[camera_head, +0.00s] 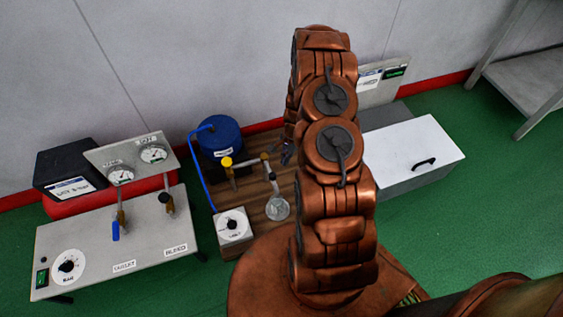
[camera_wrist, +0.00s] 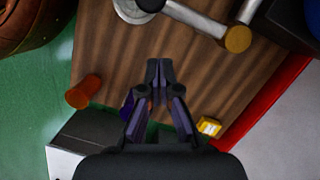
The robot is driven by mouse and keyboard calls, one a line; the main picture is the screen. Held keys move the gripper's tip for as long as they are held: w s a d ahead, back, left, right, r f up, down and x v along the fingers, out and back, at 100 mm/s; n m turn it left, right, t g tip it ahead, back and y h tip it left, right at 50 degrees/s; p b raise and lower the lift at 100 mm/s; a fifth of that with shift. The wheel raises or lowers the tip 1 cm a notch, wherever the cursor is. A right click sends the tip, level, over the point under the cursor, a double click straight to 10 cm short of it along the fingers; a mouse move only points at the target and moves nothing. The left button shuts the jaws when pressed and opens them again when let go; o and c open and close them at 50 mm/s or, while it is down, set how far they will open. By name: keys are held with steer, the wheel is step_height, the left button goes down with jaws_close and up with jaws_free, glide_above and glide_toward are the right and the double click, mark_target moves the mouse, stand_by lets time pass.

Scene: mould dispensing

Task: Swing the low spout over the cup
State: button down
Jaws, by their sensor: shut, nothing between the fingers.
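The low spout (camera_head: 250,161) is a grey metal pipe with a brass joint on the wooden board, beside the blue drum. Its dark outlet end points toward the cup (camera_head: 277,208), a small clear round vessel on the board. In the wrist view the spout pipe (camera_wrist: 195,18) crosses the top, with a brass round end at its right. A pale rounded shape, perhaps the cup, is cut off at the top edge there; I cannot tell how the outlet lines up with it. My gripper (camera_wrist: 160,70) is shut and empty above bare wood, apart from the spout. In the head view my arm partly hides it.
The blue drum (camera_head: 219,136) stands behind the spout, and a white dial box (camera_head: 233,227) at the board's front left. A gauge bench (camera_head: 95,235) is at left, a white-lidded box (camera_head: 415,150) at right. An orange cylinder (camera_wrist: 84,93) and a yellow block (camera_wrist: 208,127) lie near my fingers.

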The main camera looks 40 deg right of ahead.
steer(key=p+v, duration=0.1)
steer(key=v, duration=0.8)
steer(key=shift+r, duration=0.2)
steer(key=shift+w+a, duration=0.1)
steer(key=s+a+r+n+g, duration=0.1)
steer(key=s+a+r+n, duration=0.25)
steer(key=a+r, duration=0.6)
steer(key=s+a+r+n, duration=0.2)
steer(key=a+r+n, duration=0.35)
steer(key=r, duration=0.75)
steer(key=s+a+r+n+h, duration=0.1)
steer(key=s+a+r+n, duration=0.2)
steer(key=s, duration=0.4)
steer(key=s+a+r+n+g+h, duration=0.1)
steer(key=s+a+r+n, duration=0.1)
steer(key=s+r, duration=0.4)
steer(key=s+a+r+n+h, duration=0.1)
steer(key=s+a+r+n, duration=0.15)
steer(key=s, duration=0.65)
steer(key=s+p+v, duration=0.2)
steer(key=p+v, duration=1)
steer(key=s+r+p+v, duration=0.1)
steer(key=s+p+v, duration=0.2)
steer(key=p+v, duration=0.9)
steer(key=shift+s+r+t, duration=0.3)
steer(key=shift+s+r, duration=0.05)
steer(key=shift+r, duration=0.4)
